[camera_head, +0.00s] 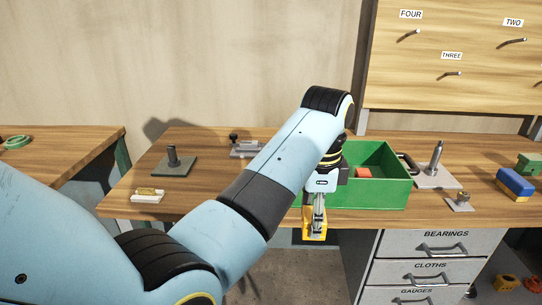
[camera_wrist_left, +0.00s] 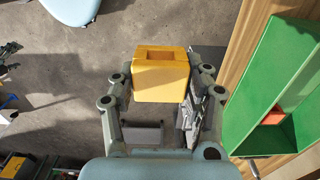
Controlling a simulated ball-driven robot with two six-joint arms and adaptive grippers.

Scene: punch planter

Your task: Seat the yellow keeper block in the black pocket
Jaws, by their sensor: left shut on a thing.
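My left gripper (camera_head: 317,217) is shut on the yellow keeper block (camera_head: 314,227) and hangs in front of the bench's front edge. In the left wrist view the block (camera_wrist_left: 161,80) sits between the two fingers of the gripper (camera_wrist_left: 160,98), with a rectangular recess in its outer face. I cannot make out the black pocket in either view.
A green open bin (camera_head: 377,193) with a red block (camera_head: 363,173) inside stands on the wooden bench (camera_head: 230,203) beside my wrist. Post fixtures (camera_head: 174,165) (camera_head: 436,173) stand either side. Drawers (camera_head: 440,243) are below right. A blue-and-yellow block (camera_head: 515,184) lies far right.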

